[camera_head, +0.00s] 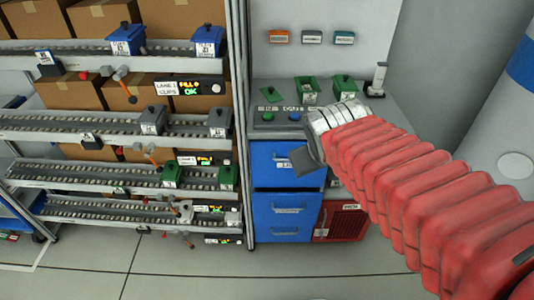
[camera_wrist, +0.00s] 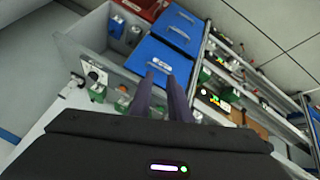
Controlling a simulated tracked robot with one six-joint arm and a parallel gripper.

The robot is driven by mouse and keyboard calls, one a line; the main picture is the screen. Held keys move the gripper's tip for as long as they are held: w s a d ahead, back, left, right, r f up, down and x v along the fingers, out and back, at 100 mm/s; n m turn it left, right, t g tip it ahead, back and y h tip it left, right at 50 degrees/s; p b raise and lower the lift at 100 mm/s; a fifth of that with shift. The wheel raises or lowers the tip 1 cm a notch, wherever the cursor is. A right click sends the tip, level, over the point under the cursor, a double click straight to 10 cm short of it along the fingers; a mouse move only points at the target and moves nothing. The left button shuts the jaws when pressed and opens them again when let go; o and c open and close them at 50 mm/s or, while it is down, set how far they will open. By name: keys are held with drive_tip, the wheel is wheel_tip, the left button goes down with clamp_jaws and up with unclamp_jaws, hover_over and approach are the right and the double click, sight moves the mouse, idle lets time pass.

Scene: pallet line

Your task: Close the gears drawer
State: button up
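A blue upper drawer (camera_head: 270,172) sits under the counter in the head view, with a handle and a small label too blurred to read. A blue lower drawer (camera_head: 285,226) is right below it. Both show in the wrist view, the upper drawer (camera_wrist: 152,54) nearer and the lower drawer (camera_wrist: 180,24) beyond. I cannot tell which is the gears drawer or how far either stands out. My gripper (camera_head: 304,162) hangs before the upper drawer's right side and hides part of it. In the wrist view, my gripper's fingers (camera_wrist: 161,80) are apart and empty, pointing at the upper drawer.
A red vented box (camera_head: 340,222) stands low, right of the drawers. The counter (camera_head: 385,125) above holds several green bins and buttons. A lane rack (camera_head: 120,180) with bins fills the left. The floor (camera_head: 190,265) in front is clear.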

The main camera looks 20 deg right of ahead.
drive_tip(key=s+a+m+y, duration=0.1)
drive_tip(key=s+a+y, duration=0.1)
drive_tip(key=s+a, duration=0.7)
drive_tip(key=shift+s+g+y, duration=0.35)
drive_tip(key=shift+g+y, duration=0.05)
